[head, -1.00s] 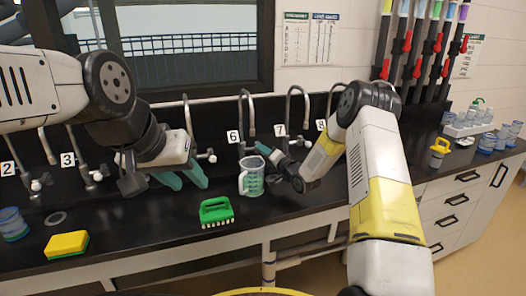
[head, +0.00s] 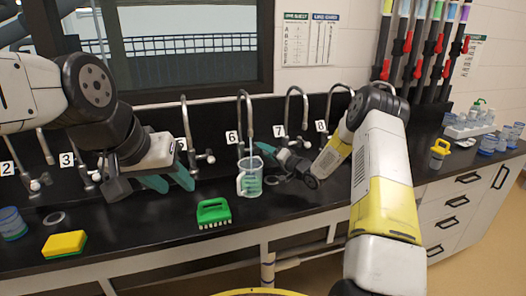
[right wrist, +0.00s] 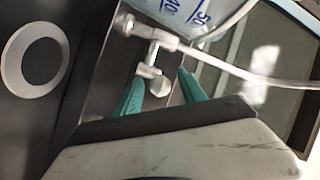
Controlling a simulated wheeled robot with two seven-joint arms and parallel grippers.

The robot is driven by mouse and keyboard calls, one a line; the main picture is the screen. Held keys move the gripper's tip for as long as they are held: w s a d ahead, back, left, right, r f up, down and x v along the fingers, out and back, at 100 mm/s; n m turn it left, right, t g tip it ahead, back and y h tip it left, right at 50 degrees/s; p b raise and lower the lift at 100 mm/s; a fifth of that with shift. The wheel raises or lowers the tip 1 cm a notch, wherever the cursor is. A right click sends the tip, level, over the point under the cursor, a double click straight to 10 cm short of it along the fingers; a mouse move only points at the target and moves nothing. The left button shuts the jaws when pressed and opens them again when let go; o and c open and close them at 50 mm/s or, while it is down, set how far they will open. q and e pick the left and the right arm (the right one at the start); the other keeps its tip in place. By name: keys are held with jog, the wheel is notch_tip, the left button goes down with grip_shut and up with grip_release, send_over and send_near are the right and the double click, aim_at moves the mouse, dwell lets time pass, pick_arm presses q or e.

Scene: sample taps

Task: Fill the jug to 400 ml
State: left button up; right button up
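The clear jug (head: 250,178) stands upright on the counter below the tap marked 6 (head: 243,120), its handle to the left. Its lower part looks teal-tinted; I cannot read the level. Part of the jug with blue markings also shows at the top of the right wrist view (right wrist: 195,12). My right gripper (head: 270,160) is just right of the jug. In the right wrist view its teal fingertips (right wrist: 160,90) are apart, with a pale tap knob (right wrist: 159,87) between or just beyond them. My left gripper (head: 168,180) is open and empty, left of the jug.
A green brush (head: 213,212) lies in front of the jug, and a yellow sponge (head: 64,244) lies at front left. A blue-banded beaker (head: 12,224) stands at the left edge. More numbered taps line the back. A yellow container (head: 439,152) stands at right.

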jog(key=shift+s+d, duration=0.1)
jog(key=v, duration=0.7)
jog(key=shift+s, duration=0.2)
jog(key=shift+d, duration=0.15)
jog(key=shift+c, duration=0.5)
dwell(5.2)
jog(key=shift+d+m, duration=0.15)
jog(key=shift+m, duration=0.25)
jog(key=c, duration=0.3)
jog(key=d+m+h, duration=0.1)
jog(key=m, duration=0.2)
jog(key=d+m+t+h, duration=0.1)
jog(key=m+h, duration=0.1)
jog(key=m, duration=0.1)
jog(key=s+d+m+t+h, duration=0.1)
jog(key=m, duration=0.2)
jog(key=shift+d+f+m, duration=0.1)
jog(key=shift+d+m, duration=0.2)
grip_shut()
jog(key=w+a+m+h, duration=0.1)
jog(key=w+a+m, duration=0.1)
jog(key=w+a, duration=0.3)
jog(key=shift+x, duration=0.8)
